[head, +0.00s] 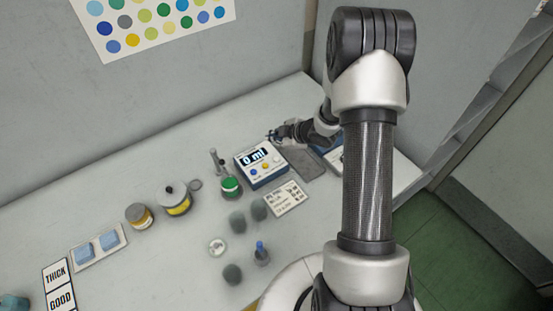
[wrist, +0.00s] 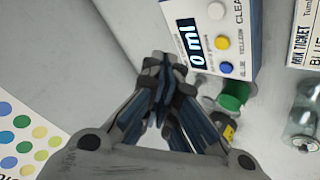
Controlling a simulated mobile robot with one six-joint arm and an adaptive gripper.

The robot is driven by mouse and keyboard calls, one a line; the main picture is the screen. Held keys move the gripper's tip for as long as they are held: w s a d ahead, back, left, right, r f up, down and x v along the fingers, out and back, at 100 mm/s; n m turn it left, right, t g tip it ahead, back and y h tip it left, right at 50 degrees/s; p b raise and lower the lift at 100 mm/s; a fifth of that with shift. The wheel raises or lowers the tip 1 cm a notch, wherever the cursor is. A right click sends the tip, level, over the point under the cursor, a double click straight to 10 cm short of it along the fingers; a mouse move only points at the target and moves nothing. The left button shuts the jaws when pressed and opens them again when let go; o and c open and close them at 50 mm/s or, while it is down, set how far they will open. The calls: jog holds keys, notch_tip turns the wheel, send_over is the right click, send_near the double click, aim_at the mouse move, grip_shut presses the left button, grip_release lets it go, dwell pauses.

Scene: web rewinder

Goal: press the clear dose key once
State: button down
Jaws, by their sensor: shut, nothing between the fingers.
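The dosing unit (head: 262,178) is a white and blue box on the bench, and its display reads 0 ml. In the wrist view it (wrist: 190,15) shows a row of three keys: the white clear key (wrist: 216,11), the yellow key (wrist: 222,42) and the blue key (wrist: 227,67). Printed labels run beside them. My gripper (wrist: 163,65) is shut and empty, its fingertips beside the display side of the unit. In the head view my gripper (head: 274,136) is at the unit's back edge, apart from the clear key.
A green-capped bottle (head: 230,187) stands left of the unit, and a mix ticket (head: 287,199) lies in front. Several grey jars, a lidded pot (head: 174,199) and a tray (head: 99,248) with blue blocks stand on the bench. A dark grey pad (head: 304,162) lies right of the unit.

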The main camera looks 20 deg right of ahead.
aim_at(275, 160)
notch_tip(275, 160, down, 8)
jog(key=b, duration=0.6)
jog(key=shift+f+b, duration=0.15)
jog(key=shift+b, duration=0.2)
jog(key=shift+f, duration=0.1)
dwell(0.7)
jog(key=shift+f+b, duration=0.3)
jog(key=shift+f+b, duration=0.35)
jog(key=shift+f, duration=0.1)
dwell(0.5)
jog(key=shift+r, duration=0.15)
jog(key=shift+r+p, duration=0.75)
notch_tip(275, 160, up, 5)
jog(key=p, duration=0.4)
